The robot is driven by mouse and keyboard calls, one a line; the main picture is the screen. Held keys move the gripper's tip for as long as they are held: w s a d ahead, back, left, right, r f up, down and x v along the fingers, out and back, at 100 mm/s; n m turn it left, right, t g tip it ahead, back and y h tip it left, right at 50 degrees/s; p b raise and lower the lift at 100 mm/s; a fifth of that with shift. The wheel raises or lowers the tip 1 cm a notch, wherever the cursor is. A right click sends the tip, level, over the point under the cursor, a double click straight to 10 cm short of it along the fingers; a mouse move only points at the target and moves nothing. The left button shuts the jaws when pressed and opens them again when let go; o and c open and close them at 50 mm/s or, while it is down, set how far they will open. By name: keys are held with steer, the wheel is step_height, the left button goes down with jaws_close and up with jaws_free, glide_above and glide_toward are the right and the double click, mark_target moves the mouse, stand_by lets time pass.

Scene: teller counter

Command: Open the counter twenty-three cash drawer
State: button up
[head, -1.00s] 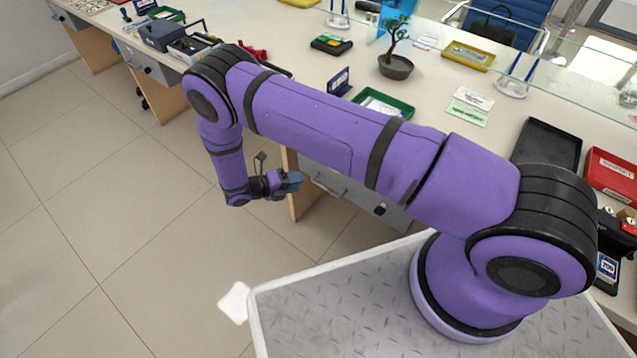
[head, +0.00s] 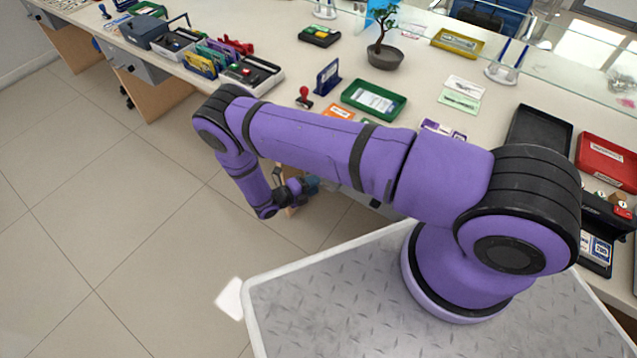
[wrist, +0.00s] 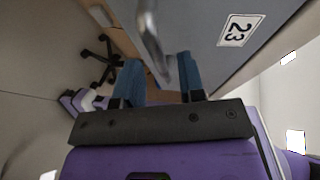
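The counter twenty-three drawer shows in the wrist view as a grey front (wrist: 210,55) with a white label reading 23 (wrist: 240,30), seen tilted. Its curved metal handle (wrist: 150,38) runs down the picture to the gap between my fingertips. My gripper (wrist: 160,78) is open, with one blue finger on each side of the handle's lower end. I cannot tell if either finger touches the handle. In the head view my gripper (head: 307,187) is low, in front of the counter. My arm hides most of the drawer area there.
The counter top (head: 430,115) holds a green tray (head: 374,99), a potted bonsai (head: 384,55), a stamp (head: 304,98) and a black tray (head: 540,135). A black wheeled chair base (wrist: 100,62) shows in the wrist view. The tiled floor (head: 110,215) at left is clear.

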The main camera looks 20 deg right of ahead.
steer(key=shift+x, duration=1.2)
jaws_close()
steer(key=shift+a, duration=0.1)
steer(key=s+a, duration=0.8)
steer(key=a, duration=0.4)
steer(key=s+a, duration=0.8)
steer(key=a, duration=0.4)
jaws_free()
